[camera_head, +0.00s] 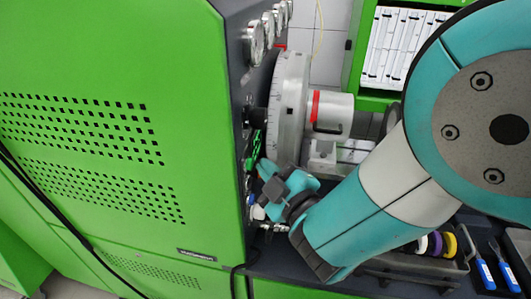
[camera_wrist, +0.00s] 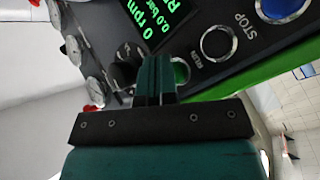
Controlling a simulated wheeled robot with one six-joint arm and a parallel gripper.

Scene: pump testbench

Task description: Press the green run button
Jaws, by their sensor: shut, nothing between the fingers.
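The green run button (camera_wrist: 182,71) shows in the wrist view as a green cap in a metal ring, partly hidden behind my fingers. My gripper (camera_wrist: 157,62) is shut and empty, with its fingertips over the panel just left of the green cap. Whether they touch the button cannot be told. In the head view my gripper (camera_head: 263,172) is close to the dark front panel of the green cabinet; the button cannot be made out there.
A black knob (camera_wrist: 124,74) and a display (camera_wrist: 155,18) lie near my fingers. A ringed dark button (camera_wrist: 219,43), a STOP label (camera_wrist: 238,25) and a blue button (camera_wrist: 285,8) are to the right. Gauges (camera_head: 256,42) and a large round flange (camera_head: 288,105) stick out from the cabinet.

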